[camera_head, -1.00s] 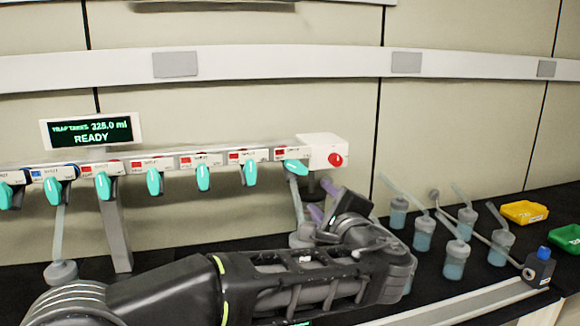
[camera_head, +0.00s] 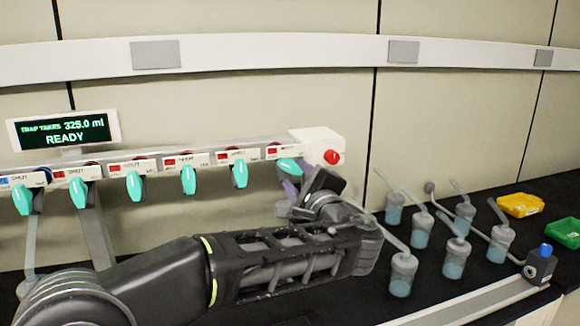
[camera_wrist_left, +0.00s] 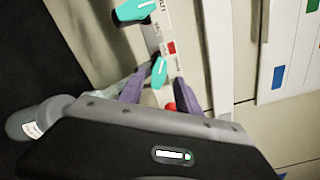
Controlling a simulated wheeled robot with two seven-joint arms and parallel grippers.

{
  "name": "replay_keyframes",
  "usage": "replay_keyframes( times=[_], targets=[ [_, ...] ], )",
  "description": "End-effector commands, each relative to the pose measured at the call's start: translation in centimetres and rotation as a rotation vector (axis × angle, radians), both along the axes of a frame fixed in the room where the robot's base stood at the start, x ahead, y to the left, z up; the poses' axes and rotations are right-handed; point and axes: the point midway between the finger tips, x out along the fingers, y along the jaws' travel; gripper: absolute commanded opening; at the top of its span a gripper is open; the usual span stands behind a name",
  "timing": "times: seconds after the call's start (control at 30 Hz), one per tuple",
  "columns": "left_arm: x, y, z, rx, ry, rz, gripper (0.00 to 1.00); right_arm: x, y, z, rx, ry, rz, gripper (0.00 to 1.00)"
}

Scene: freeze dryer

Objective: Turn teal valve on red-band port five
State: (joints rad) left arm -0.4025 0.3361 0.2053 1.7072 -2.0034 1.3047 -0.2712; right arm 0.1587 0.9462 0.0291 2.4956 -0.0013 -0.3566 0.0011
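A row of teal valves hangs on the white manifold. The rightmost teal valve (camera_head: 289,165), at the last red-band port (camera_head: 286,152), lies slanted sideways, while its neighbour (camera_head: 239,174) hangs down. Port numbers are too small to read. My left gripper (camera_head: 290,188) is just below the rightmost valve, its purple fingers partly hidden by its dark body. In the left wrist view the fingers are open (camera_wrist_left: 159,92), with a teal valve handle (camera_wrist_left: 159,72) between and just beyond their tips; contact cannot be told. My right gripper is out of view.
A white box with a red knob (camera_head: 332,157) ends the manifold. A display (camera_head: 64,130) reads READY. Several flasks with blue liquid (camera_head: 421,230), a yellow bin (camera_head: 523,204) and a green bin (camera_head: 562,232) stand at right. A grey flask (camera_wrist_left: 40,115) is beside the gripper.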

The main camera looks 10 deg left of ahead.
Motion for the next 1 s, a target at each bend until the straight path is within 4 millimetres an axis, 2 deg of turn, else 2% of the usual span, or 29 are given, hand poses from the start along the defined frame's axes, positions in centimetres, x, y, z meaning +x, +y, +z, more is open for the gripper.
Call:
replay_keyframes(
  times=[0.1, 0.3, 0.63, 1.0],
  targets=[
    [1.7, 1.2, 0.2, 0.0, 0.003, 0.004, 0.4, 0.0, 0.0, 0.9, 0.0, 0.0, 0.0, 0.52],
    [3.7, 2.3, 0.1, 0.0, 0.002, 0.001, 0.4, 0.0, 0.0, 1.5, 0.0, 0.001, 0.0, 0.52],
    [4.1, 2.5, 0.0, 0.001, 0.001, -0.001, 0.4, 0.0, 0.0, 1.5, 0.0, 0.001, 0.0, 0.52],
    [4.1, 2.5, 0.0, 0.0, 0.0, 0.0, 0.11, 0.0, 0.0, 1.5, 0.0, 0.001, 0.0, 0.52]
  ],
)
